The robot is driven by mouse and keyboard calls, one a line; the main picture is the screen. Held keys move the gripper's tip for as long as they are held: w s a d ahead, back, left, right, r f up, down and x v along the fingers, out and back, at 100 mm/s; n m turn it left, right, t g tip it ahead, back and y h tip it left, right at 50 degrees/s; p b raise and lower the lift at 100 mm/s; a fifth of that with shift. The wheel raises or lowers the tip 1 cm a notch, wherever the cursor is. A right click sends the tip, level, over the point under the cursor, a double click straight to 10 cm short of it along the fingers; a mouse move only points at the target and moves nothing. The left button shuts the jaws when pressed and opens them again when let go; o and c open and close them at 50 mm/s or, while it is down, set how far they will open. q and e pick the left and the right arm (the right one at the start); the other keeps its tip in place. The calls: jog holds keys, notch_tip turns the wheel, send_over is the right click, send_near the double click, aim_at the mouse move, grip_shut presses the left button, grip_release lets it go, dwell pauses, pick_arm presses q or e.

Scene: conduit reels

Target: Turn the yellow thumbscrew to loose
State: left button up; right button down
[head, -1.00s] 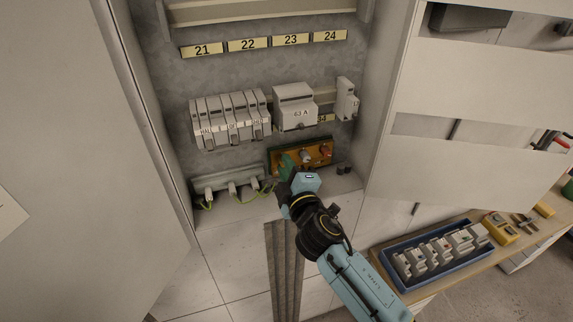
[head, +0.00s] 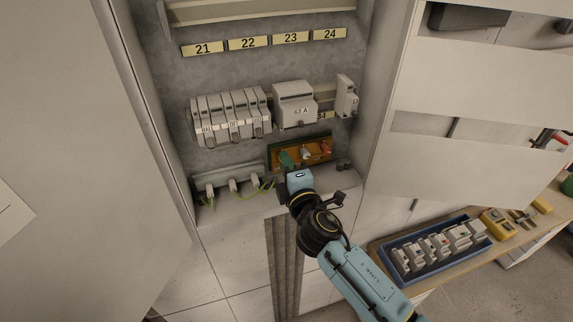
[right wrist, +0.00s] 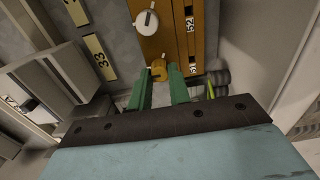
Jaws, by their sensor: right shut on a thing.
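The yellow thumbscrew (right wrist: 158,71) sits on an orange-brown board (right wrist: 172,48), which shows in the right wrist view and, in the head view (head: 316,153), low in the open cabinet. My right gripper (right wrist: 160,80) has its two green fingers on either side of the thumbscrew, shut on it. In the head view the right gripper (head: 287,160) reaches the left part of the board and hides the thumbscrew. A grey-white knob (head: 305,151) and a red knob (head: 326,147) stand to its right. My left gripper is not in view.
A row of grey breakers (head: 230,118) and a larger 63 A unit (head: 295,105) hang above the board. A terminal strip with green-yellow wires (head: 232,183) lies to the left. A blue tray (head: 402,282) of modules stands on a bench at the right.

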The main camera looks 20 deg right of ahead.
jog(key=c, duration=1.3)
grip_release()
jog(key=s+b, duration=0.1)
jog(key=s, duration=1.2)
jog(key=shift+s+d, duration=0.2)
